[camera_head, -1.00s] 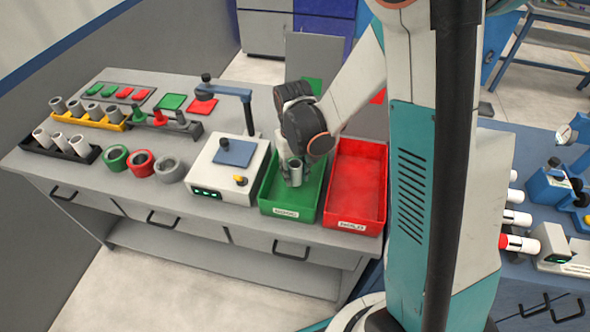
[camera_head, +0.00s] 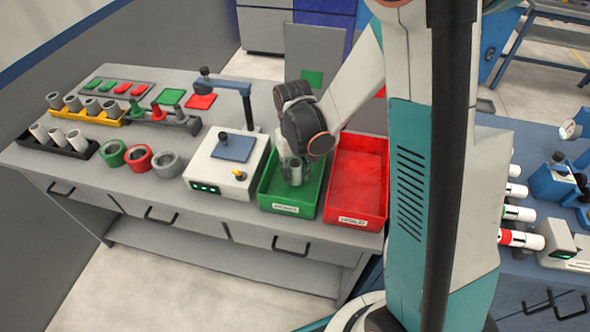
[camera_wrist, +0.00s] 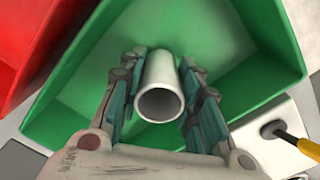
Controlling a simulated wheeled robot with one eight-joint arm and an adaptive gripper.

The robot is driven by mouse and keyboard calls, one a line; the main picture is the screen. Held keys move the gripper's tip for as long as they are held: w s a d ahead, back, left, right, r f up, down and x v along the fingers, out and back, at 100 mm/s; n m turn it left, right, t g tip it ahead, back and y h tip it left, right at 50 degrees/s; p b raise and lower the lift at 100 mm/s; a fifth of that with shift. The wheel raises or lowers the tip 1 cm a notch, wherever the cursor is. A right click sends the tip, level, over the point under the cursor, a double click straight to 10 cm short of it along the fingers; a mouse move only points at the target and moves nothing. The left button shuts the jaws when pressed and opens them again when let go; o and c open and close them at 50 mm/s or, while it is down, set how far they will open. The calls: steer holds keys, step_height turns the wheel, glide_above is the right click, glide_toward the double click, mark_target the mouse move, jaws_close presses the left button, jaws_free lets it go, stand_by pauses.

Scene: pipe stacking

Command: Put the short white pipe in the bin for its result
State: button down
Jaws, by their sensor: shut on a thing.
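The short white pipe (camera_wrist: 160,70) stands between my gripper's two fingers in the wrist view, its open end towards the camera. My gripper (camera_wrist: 158,92) is shut on it from both sides. In the head view my gripper (camera_head: 292,172) points down inside the outline of the green bin (camera_head: 272,200), below the bin's far rim. The green bin's floor and walls (camera_wrist: 255,40) surround the pipe in the wrist view. I cannot tell whether the pipe's far end touches the bin floor.
An empty-looking red bin (camera_head: 357,180) stands right of the green one. A white tester box (camera_head: 215,182) with a blue pad stands to the left. Further left are coloured rings (camera_head: 137,158) and racks of pipes (camera_head: 57,139).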

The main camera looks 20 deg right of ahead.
steer(key=shift+f+b, duration=0.5)
steer(key=shift+f, duration=0.05)
steer(key=c, duration=1.1)
jaws_free()
step_height(320, 180, up, 12)
steer(key=shift+a+r, duration=0.1)
steer(key=s+r+t, duration=0.7)
steer(key=s+r, duration=0.2)
steer(key=s, duration=0.5)
steer(key=shift+s+r, duration=0.2)
steer(key=shift+r, duration=0.15)
